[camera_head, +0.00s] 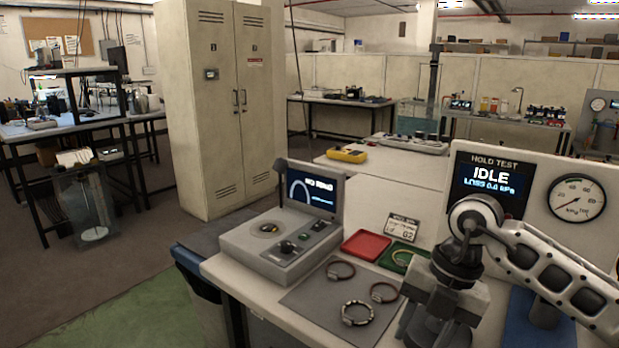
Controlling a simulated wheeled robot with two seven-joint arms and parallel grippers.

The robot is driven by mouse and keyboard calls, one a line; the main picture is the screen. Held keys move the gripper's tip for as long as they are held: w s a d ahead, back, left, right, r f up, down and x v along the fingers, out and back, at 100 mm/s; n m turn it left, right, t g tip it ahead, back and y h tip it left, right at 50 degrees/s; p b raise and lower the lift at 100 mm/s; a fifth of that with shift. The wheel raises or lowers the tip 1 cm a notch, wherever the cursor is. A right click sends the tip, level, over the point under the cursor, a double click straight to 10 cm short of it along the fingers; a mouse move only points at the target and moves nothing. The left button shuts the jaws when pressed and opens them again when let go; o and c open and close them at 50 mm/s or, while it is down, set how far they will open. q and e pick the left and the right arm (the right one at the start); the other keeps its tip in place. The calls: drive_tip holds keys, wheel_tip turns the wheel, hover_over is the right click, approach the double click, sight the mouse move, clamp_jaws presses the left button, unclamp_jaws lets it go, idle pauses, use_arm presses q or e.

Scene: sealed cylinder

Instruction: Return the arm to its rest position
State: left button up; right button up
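My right arm (555,270) comes in from the right and bends down at its wrist over the front of the bench. My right gripper (428,325) points down beside the grey mat, at its right side. Its fingertips run toward the bottom edge of the picture, and I cannot tell whether they are open or shut or hold anything. My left arm and gripper are not in view. Several rings lie near it: one (341,271), another (384,293) and a thicker banded one (357,313) on the grey mat (310,298), and one in the green tray (388,263).
A red tray (366,245) and a grey tester with a screen (315,194) stand left of the arm. Behind the arm is a hold test panel (490,180) reading IDLE, with a gauge (577,198). A blue mat (518,312) lies under the arm.

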drive_tip(key=s+a+r+g+y, duration=0.1)
drive_tip(key=s+a+r+y, duration=0.1)
drive_tip(key=s+a+y, duration=0.5)
drive_tip(key=s+a+r+y, duration=0.2)
drive_tip(key=a+y, duration=0.6)
drive_tip(key=a, duration=0.4)
drive_tip(key=w+d+f+m+t+h, duration=0.25)
drive_tip(key=d+m+t+h, duration=0.2)
drive_tip(key=m+t, duration=0.6)
drive_tip(key=w+d+f+m+t+h, duration=0.25)
drive_tip(key=d+f+m+t, duration=0.2)
drive_tip(key=m+t, duration=0.55)
drive_tip(key=s+d+f+m+g+h, duration=0.3)
drive_tip(key=s+f, duration=0.3)
drive_tip(key=f, duration=0.2)
drive_tip(key=s+d+f+m+g+h, duration=0.4)
drive_tip(key=s+f+g, duration=0.1)
drive_tip(key=f, duration=0.3)
drive_tip(key=shift+s+f+m, duration=0.3)
drive_tip(key=shift+s+m, duration=0.05)
drive_tip(key=shift+s, duration=0.15)
